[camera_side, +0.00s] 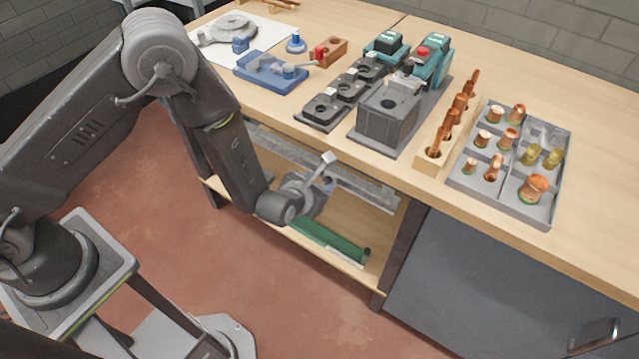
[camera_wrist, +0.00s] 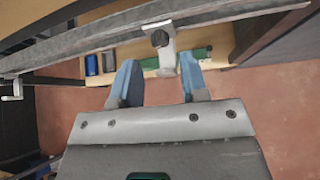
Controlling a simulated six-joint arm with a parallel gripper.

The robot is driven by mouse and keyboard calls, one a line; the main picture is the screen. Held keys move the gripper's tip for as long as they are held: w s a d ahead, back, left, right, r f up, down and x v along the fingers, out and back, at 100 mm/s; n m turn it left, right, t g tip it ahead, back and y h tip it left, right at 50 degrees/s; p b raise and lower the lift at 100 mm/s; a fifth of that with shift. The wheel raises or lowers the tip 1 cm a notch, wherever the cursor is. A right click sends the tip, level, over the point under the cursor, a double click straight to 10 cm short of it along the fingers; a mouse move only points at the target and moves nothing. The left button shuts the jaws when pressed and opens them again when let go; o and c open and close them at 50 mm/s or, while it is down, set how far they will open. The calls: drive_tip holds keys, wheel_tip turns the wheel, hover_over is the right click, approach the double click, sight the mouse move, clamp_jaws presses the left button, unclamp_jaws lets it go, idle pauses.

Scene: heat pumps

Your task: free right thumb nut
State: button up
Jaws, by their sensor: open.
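My gripper (camera_wrist: 158,68) is open and empty there. Its two blue fingers are spread, one on each side of the bracket in the picture, with the knob just beyond their tips. I cannot tell whether they touch the bracket. In the side view my gripper (camera_side: 318,188) is below the bench's front edge, near the grey rail (camera_side: 365,188). The knob cannot be made out there.
A second pale bracket (camera_wrist: 12,92) is at the wrist view's left edge. Below the rail is a wooden shelf (camera_side: 285,222) with a green item (camera_side: 335,242). The benchtop above holds a grey block fixture (camera_side: 388,118) and a parts tray (camera_side: 505,190).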

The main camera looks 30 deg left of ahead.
sight(326, 182)
drive_tip(key=shift+d, duration=0.1)
drive_tip(key=shift+w+f+m+y, duration=0.65)
drive_tip(key=shift+w+f+y, duration=0.1)
drive_tip(key=shift+w, duration=0.35)
drive_tip(key=shift+w+f+m+y, duration=0.65)
drive_tip(key=shift+w+f+y, duration=0.1)
drive_tip(key=shift+w, duration=0.3)
drive_tip(key=shift+c, duration=0.3)
drive_tip(key=shift+s+a+f, duration=0.1)
drive_tip(key=shift+a, duration=0.1)
drive_tip(key=c, duration=0.5)
